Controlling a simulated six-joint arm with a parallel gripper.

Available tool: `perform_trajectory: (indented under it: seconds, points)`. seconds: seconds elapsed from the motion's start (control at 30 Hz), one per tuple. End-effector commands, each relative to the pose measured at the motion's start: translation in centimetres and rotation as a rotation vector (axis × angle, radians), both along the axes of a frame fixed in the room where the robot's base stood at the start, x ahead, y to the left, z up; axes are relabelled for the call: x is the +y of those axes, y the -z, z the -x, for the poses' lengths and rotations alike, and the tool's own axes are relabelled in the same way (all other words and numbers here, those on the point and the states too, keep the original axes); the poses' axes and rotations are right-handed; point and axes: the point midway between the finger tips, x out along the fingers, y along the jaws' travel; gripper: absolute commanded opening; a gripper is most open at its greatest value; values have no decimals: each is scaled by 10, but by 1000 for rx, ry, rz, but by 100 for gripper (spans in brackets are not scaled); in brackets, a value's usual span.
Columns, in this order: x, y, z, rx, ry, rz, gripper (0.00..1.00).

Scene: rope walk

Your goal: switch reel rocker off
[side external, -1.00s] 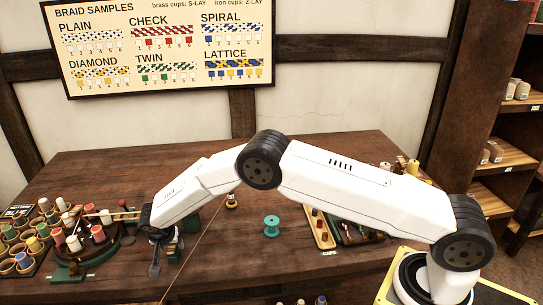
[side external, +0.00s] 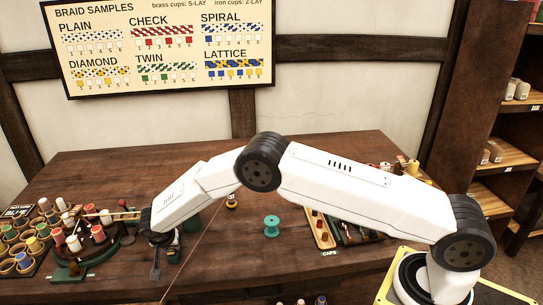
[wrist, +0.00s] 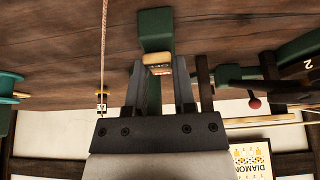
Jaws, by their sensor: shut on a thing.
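In the wrist view my gripper (wrist: 158,72) has its two dark fingers on either side of a small tan-topped piece with a dark and reddish face (wrist: 158,64). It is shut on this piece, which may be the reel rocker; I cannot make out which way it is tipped. A green housing (wrist: 155,28) stands right beyond it, and green also shows between the fingers. In the side view my gripper (side external: 155,272) points down at the table's front left, and my wrist hides most of the green housing.
The braiding stand with coloured bobbins (side external: 75,242) is close to the left of my gripper. A teal spool (side external: 271,226) and a tray of caps (side external: 320,228) are to the right. A thin cord (side external: 205,240) runs just right of my gripper. The table's back middle is clear.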

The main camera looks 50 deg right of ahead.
Motion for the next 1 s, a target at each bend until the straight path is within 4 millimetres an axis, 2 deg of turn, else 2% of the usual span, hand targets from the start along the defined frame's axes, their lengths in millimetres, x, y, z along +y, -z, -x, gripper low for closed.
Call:
perform_trajectory:
  seconds: [1.0]
  points:
    - [5,6,7,-270,1,277,0]
